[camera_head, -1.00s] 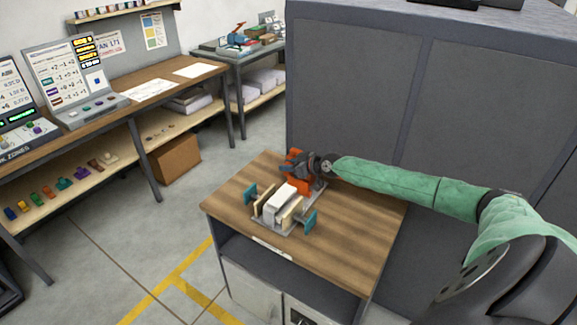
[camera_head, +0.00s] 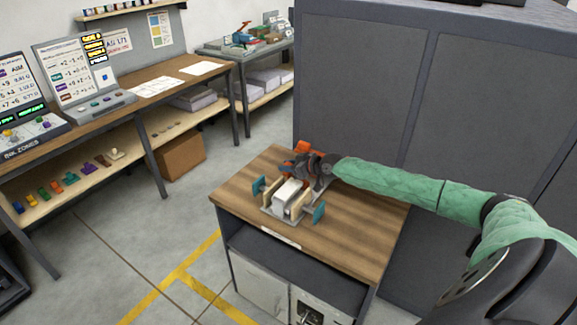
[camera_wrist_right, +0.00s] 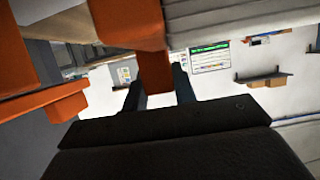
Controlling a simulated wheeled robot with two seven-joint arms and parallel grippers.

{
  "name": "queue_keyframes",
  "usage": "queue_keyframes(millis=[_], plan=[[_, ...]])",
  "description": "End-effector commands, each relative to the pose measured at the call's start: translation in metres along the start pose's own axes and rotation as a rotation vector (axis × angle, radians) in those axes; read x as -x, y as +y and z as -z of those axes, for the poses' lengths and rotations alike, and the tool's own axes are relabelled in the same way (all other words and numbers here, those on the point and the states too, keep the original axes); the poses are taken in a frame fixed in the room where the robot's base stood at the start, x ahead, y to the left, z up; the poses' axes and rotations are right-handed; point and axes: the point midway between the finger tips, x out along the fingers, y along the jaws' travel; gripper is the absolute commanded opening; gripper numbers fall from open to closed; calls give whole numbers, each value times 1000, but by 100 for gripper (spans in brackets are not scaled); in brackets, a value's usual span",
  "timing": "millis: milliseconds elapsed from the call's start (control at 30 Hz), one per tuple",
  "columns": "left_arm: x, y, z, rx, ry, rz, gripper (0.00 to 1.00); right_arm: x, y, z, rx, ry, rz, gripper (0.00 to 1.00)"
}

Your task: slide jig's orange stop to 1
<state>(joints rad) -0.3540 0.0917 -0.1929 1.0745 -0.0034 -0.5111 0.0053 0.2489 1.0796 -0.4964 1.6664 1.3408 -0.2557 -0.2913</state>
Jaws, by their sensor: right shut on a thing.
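The jig stands on a small wood-topped cabinet in the head view. It has a grey base plate, a white block (camera_head: 287,193) between cream plates, and teal end pieces (camera_head: 319,212). Its orange stop (camera_head: 302,147) shows at the jig's far end, partly covered by my right gripper (camera_head: 313,164). In the right wrist view the two dark fingers of the right gripper (camera_wrist_right: 158,88) are on either side of an orange tab (camera_wrist_right: 153,70) and shut on it. The number marks on the jig are hidden or too small to read. My left gripper is out of view.
A tall grey cabinet (camera_head: 355,90) stands close behind the small cabinet's wooden top (camera_head: 345,232). The front right of that top is bare. A workbench (camera_head: 170,82) with panels and a lower shelf of coloured pieces stands at the left, across open floor.

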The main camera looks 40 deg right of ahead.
Motion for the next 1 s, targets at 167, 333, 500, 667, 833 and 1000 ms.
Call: queue_keyframes(millis=[167,333,500,667,833,1000], plan=[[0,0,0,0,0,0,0,-1,-4,-2,-3,-2,6,29],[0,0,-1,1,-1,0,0,-1,-3,-2,-2,-1,5,49],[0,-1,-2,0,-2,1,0,-1,-3,-2,-2,-1,4,49],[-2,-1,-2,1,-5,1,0,3,-2,-3,-2,-1,3,49],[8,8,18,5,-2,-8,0,19,-2,-4,0,-2,2,49],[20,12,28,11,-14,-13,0,40,-2,-5,1,-3,3,49]])
